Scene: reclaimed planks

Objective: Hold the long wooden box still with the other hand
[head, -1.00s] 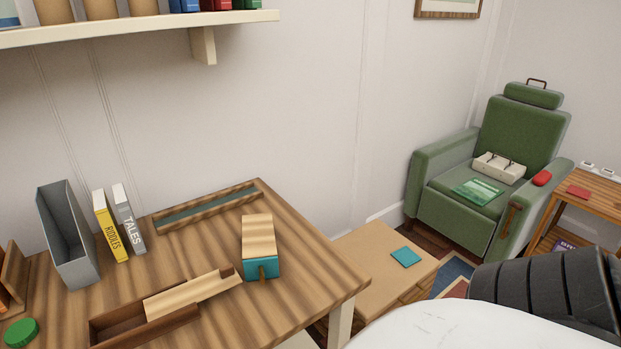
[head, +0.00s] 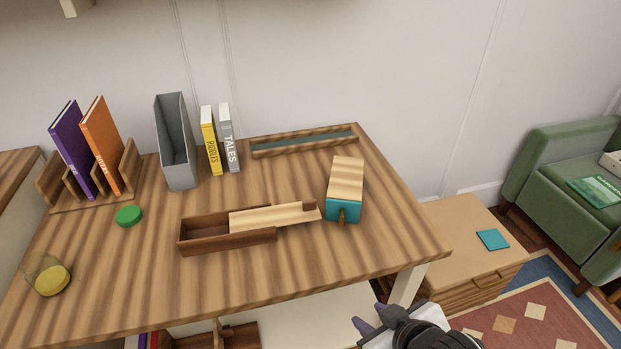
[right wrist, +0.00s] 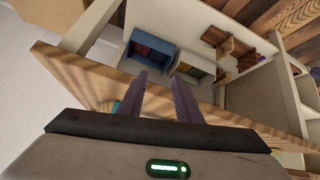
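The long wooden box (head: 228,236) is dark brown and lies on the plank table. Its pale lid (head: 268,217) is slid partly out to the right, with a small dark block at the lid's right end. My right gripper (head: 378,322) is below the table's front edge at the bottom of the head view, well apart from the box. In the right wrist view, its two fingers (right wrist: 163,90) stand apart with nothing between them. The box cannot be made out in the right wrist view. My left gripper is in neither view.
A teal-ended wooden block (head: 345,188) stands just right of the lid. A narrow tray (head: 305,145), books and a grey file holder (head: 177,150) are behind. A green disc (head: 128,215) and a yellow-filled jar (head: 52,280) are left. The table front (head: 300,265) is clear.

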